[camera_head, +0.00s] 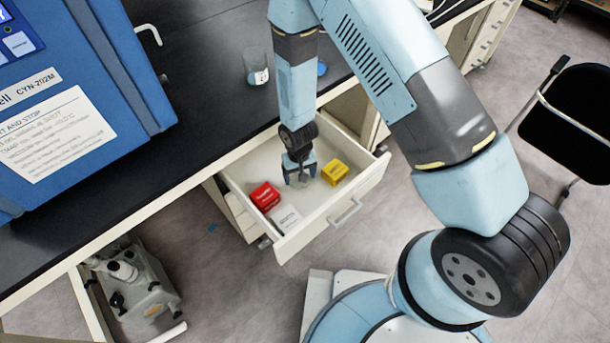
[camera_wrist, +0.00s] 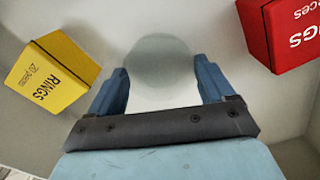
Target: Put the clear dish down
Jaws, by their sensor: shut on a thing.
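The clear dish (camera_wrist: 160,68) is a round, see-through disc between the two fingers of my gripper (camera_wrist: 160,90) in the wrist view. My gripper is shut on it, with a blue finger on each side. In the head view my gripper (camera_head: 299,180) points down inside the open drawer (camera_head: 240,175), between the red box and the yellow box. The dish is too small and too covered there to make out clearly. I cannot tell whether the dish touches the drawer floor.
In the drawer are a red box (camera_head: 265,196), a yellow box (camera_head: 335,172) and a white box (camera_head: 287,219). A glass beaker (camera_head: 256,67) stands on the black bench (camera_head: 205,75) behind. A blue machine (camera_head: 75,90) fills the left. A black chair (camera_head: 575,115) stands at right.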

